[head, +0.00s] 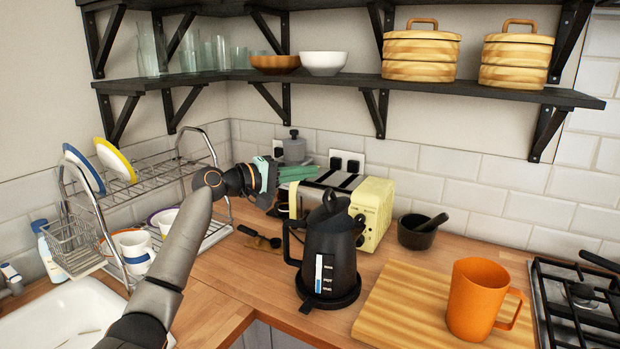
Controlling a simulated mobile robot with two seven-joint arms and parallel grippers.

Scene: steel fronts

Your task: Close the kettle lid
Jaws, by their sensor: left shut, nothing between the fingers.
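A black kettle (329,250) stands upright on its round base on the wooden counter, handle to the left and spout to the right. Its black lid (329,203) shows at the top and looks raised and tilted rather than flat. Its exact angle is hard to tell against the dark body. My left gripper (299,173) is shut and empty, pointing right, above and left of the lid and apart from it in the picture. My right gripper is out of view.
A cream toaster (372,212) stands close behind the kettle. A cutting board (395,309) with an orange mug (477,298) is at right, near a black mortar (415,233). A steel dish rack (133,195) stands at left. A shelf (340,82) runs above.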

